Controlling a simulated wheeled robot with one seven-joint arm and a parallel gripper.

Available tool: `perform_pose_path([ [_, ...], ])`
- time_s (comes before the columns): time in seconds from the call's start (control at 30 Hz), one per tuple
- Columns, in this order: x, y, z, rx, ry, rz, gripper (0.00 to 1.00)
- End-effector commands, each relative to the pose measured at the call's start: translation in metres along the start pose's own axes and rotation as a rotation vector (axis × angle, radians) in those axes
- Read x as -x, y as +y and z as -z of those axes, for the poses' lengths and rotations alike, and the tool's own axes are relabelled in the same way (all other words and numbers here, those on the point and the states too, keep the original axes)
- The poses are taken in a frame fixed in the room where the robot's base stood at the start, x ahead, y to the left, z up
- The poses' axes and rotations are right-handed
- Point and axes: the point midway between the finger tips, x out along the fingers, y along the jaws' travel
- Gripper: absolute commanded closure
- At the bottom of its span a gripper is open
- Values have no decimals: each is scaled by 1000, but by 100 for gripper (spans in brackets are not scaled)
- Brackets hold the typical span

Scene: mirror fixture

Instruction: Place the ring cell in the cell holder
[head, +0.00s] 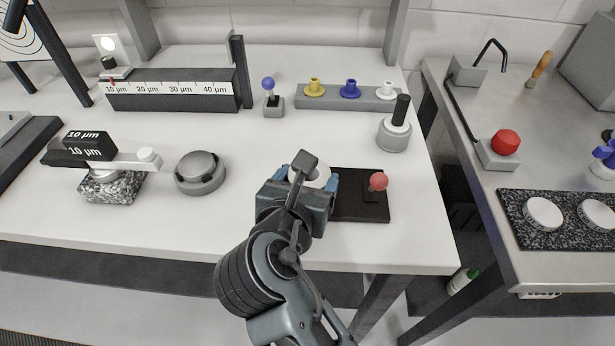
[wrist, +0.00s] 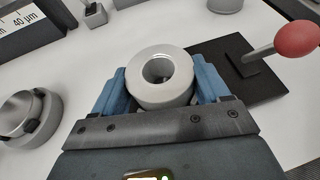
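The white ring cell (wrist: 176,92) is a thick ring with a round central hole. In the wrist view it sits upright between the blue fingers of my gripper (wrist: 163,88), which press against its left and right sides. In the head view the ring cell (head: 318,177) shows partly behind my gripper (head: 306,182), at the left end of a black plate with a red-knobbed lever. I cannot tell whether it rests on something or hangs clear. A round grey notched fixture (head: 200,172), possibly the cell holder, stands on the bench to the left; it also shows in the wrist view (wrist: 28,118).
The black plate (head: 350,208) carries a red-knobbed lever (head: 378,182). A grey block with coloured plugs (head: 330,97) and a black-handled cylinder (head: 394,134) stand behind. A micrometre-scale block (head: 170,91) and a stone-based gauge (head: 112,187) are left. Bench between fixture and gripper is clear.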

Motion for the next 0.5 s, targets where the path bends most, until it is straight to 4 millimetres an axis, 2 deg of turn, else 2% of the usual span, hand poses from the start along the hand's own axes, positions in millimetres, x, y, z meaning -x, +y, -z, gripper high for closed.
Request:
perform_pose_path([
  [0.03,0,0,0,0,0,0,21],
  [0.27,0,0,0,0,0,0,0],
  [0.5,0,0,-1,-1,0,0,0],
])
